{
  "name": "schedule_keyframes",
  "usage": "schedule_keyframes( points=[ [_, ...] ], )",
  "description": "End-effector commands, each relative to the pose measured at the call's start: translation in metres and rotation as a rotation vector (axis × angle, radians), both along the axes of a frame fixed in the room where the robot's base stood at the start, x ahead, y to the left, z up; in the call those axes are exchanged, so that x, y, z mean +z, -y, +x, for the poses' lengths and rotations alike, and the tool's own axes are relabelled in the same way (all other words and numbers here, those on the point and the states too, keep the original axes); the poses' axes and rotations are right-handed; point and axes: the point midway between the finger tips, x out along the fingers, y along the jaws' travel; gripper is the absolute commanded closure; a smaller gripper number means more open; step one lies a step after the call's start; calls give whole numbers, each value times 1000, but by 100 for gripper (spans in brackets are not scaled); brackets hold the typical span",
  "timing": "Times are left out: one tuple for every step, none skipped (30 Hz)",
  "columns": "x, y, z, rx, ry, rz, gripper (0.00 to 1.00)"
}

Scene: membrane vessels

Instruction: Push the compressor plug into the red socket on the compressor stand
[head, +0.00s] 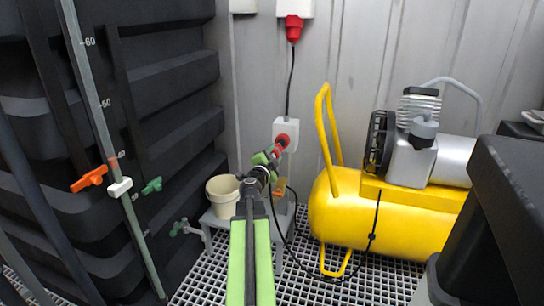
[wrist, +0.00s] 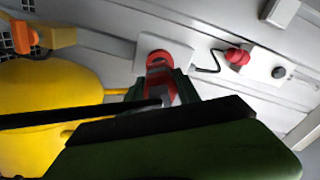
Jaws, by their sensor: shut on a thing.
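The compressor stand carries a white box (head: 291,128) with the red socket (head: 283,139) on its front. My gripper (head: 266,164) is right in front of it, shut on the red compressor plug (head: 275,153). In the wrist view, the plug (wrist: 157,81) sits between the dark green fingers of my gripper (wrist: 160,88). It points at the red socket (wrist: 157,58) on the white box (wrist: 181,59). Plug and socket look lined up and very close or touching. I cannot tell how deep the plug sits. My gripper hides part of the plug and its cable.
The yellow compressor (head: 400,215) stands to the right, its black cable (head: 375,225) looping over the grating towards the stand. A beige bucket (head: 222,195) is left of my gripper, beside dark ribbed tanks (head: 170,90). A red wall plug (head: 293,28) hangs above with a cable running down.

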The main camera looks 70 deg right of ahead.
Motion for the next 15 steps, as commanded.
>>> schedule_keyframes(
  points=[
    [0, 6, 1, 0, 0, 0, 100],
    [0, 9, 1, 0, 0, 0, 100],
    [0, 14, 1, 0, 0, 0, 100],
    [0, 17, 2, 0, 0, 0, 100],
    [0, 20, 2, 0, 0, 0, 100],
    [0, 25, 2, 1, 0, 0, 100],
    [0, 28, 3, 1, 0, 0, 100],
    [0, 32, 3, 1, 0, 0, 100],
    [0, 36, 3, 1, 0, 0, 100],
    [0, 38, 3, 1, 0, 0, 100],
    [0, 41, 4, 1, 0, 0, 100],
    [0, 44, 4, 1, 0, 0, 100],
    [0, 45, 4, 1, 0, 0, 100],
    [0, 46, 4, 1, 0, 0, 100],
    [0, 47, 3, 1, 0, 0, 100]
  ],
)
